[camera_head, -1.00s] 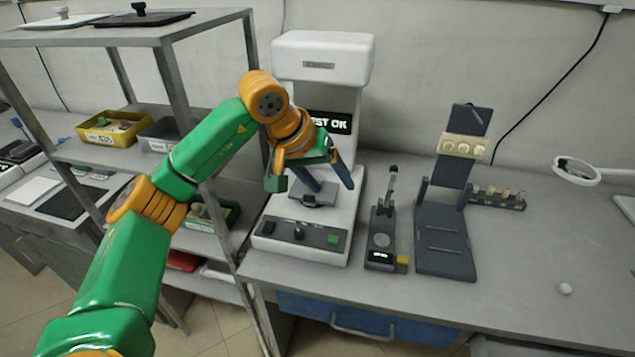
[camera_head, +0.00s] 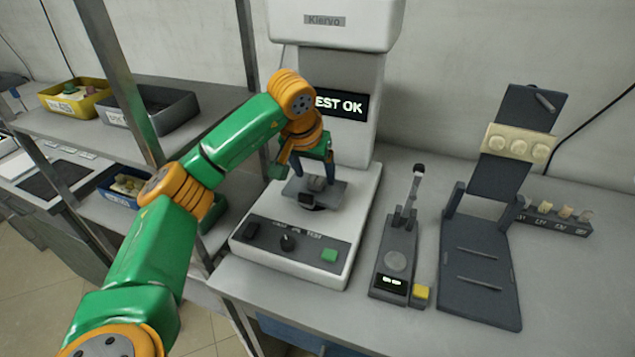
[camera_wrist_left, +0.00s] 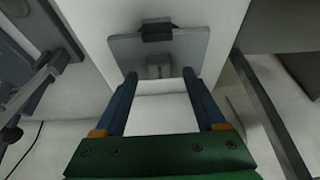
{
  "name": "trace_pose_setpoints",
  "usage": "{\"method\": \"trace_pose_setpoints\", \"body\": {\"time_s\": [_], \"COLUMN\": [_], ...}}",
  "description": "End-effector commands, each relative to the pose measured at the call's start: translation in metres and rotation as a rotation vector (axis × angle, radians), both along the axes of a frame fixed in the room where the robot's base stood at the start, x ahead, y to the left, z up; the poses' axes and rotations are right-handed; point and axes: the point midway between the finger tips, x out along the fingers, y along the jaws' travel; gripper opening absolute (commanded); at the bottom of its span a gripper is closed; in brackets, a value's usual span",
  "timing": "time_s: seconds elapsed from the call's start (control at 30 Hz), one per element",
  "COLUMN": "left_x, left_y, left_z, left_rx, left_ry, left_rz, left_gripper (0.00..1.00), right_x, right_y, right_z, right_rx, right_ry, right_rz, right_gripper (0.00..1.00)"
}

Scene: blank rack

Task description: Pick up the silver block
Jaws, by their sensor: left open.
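The silver block (camera_wrist_left: 159,66) looks small and grey in the left wrist view. It sits on the grey plate (camera_wrist_left: 193,45) of the white test machine (camera_head: 262,222). In the head view the block (camera_head: 317,184) is small and partly hidden by my gripper. My left gripper (camera_wrist_left: 160,74) is open, its two blue fingers pointing at the plate, with the block between the fingertip lines. In the head view the left gripper (camera_head: 315,172) is low over the plate. I cannot tell whether the fingertips reach past the block. My right gripper is not in view.
The machine's screen (camera_head: 341,103) reads "EST OK", its start partly covered by my arm. A small lever device (camera_head: 397,255) and a dark stand (camera_head: 480,265) are to the right. A metal rack (camera_head: 110,75) with a yellow bin (camera_head: 75,97) and a grey bin (camera_head: 150,112) is on the left.

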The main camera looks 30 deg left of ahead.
Motion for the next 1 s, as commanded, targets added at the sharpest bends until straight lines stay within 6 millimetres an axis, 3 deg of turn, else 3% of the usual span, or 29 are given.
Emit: {"method": "trace_pose_setpoints", "body": {"time_s": [0.1,0.3,0.37,0.57,0.6,1.0], "left_x": [0.0051,0.0061,0.0061,0.0060,0.0060,0.0065], "left_y": [0.0011,0.0012,0.0012,0.0012,0.0012,0.0012], "left_z": [-0.0139,-0.0156,-0.0155,-0.0153,-0.0153,-0.0061], "left_rx": [0.000,0.000,0.000,0.000,0.000,0.000], "left_ry": [0.002,-0.001,-0.001,-0.001,-0.001,-0.003], "left_rz": [0.000,-0.001,-0.001,-0.001,-0.001,0.000], "left_gripper": [0.72,0.72,0.59,0.05,0.00,0.00], "right_x": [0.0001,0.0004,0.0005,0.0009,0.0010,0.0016], "right_y": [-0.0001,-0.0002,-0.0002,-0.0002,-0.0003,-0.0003], "right_z": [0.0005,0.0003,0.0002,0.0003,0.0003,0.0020], "right_rx": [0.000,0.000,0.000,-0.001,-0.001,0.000], "right_ry": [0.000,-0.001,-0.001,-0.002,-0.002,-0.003], "right_rz": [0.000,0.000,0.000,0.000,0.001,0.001], "right_gripper": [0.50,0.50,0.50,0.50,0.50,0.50]}}
